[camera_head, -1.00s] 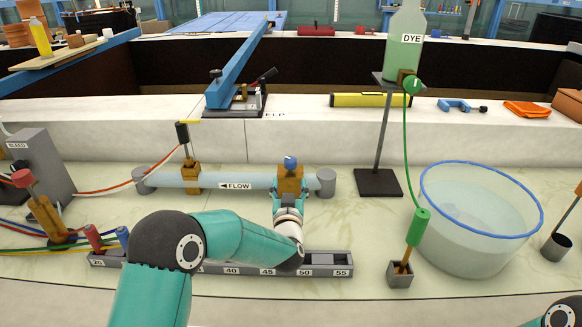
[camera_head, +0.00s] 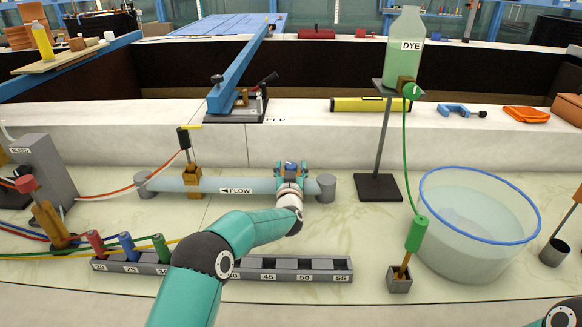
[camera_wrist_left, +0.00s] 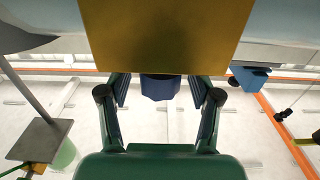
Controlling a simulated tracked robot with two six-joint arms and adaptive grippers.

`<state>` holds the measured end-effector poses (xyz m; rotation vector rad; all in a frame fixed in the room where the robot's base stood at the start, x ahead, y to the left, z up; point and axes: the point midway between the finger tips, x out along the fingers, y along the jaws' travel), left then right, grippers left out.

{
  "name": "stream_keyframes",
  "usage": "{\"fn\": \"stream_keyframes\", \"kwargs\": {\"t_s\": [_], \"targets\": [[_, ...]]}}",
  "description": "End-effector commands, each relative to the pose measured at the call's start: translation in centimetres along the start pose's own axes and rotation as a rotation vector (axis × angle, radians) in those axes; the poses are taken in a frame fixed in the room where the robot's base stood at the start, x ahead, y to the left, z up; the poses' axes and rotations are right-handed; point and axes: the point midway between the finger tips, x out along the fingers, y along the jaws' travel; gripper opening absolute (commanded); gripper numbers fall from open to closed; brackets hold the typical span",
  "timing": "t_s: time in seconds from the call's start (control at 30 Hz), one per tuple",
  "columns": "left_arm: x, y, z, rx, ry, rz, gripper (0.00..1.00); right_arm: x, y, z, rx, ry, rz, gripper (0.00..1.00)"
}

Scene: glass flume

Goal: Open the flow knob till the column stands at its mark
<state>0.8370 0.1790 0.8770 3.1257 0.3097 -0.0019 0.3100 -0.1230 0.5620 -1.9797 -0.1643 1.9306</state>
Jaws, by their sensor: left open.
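The blue flow knob (camera_head: 290,164) sits on a brass block at the right part of the clear pipe (camera_head: 237,187) labelled FLOW. My left gripper (camera_head: 291,170) is at the knob, and its wrist hides most of the block. In the left wrist view the knob (camera_wrist_left: 160,88) shows between the two spread fingers, below the brass block (camera_wrist_left: 160,35). A gap shows on each side of it. A dark upright with a yellow strip (camera_head: 185,137) stands on a second brass block; whether this is the column with its mark, I cannot tell. My right gripper is out of view.
A numbered grey rack (camera_head: 310,277) with coloured plugs lies in front, under my left arm. A dye stand (camera_head: 378,187) with bottle and a blue-rimmed basin (camera_head: 475,240) stand to the right. The BLEED box (camera_head: 45,170) is at the left.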

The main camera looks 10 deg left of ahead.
Motion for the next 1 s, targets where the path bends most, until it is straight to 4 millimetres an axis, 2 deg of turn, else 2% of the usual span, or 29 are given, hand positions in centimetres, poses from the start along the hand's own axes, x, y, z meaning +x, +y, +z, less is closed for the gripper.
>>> {"fn": "stream_keyframes", "kwargs": {"t_s": [0.4, 0.77, 1.0], "targets": [[0.44, -0.01, 0.02, 0.001, 0.000, 0.001, 0.62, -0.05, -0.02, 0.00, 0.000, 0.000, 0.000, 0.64], [0.43, 0.00, -0.02, 0.001, 0.000, 0.000, 0.03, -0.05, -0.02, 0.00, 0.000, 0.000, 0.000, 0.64], [0.49, 0.22, -0.37, -0.001, 0.006, -0.053, 0.03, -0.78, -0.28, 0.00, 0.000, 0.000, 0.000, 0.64]]}}
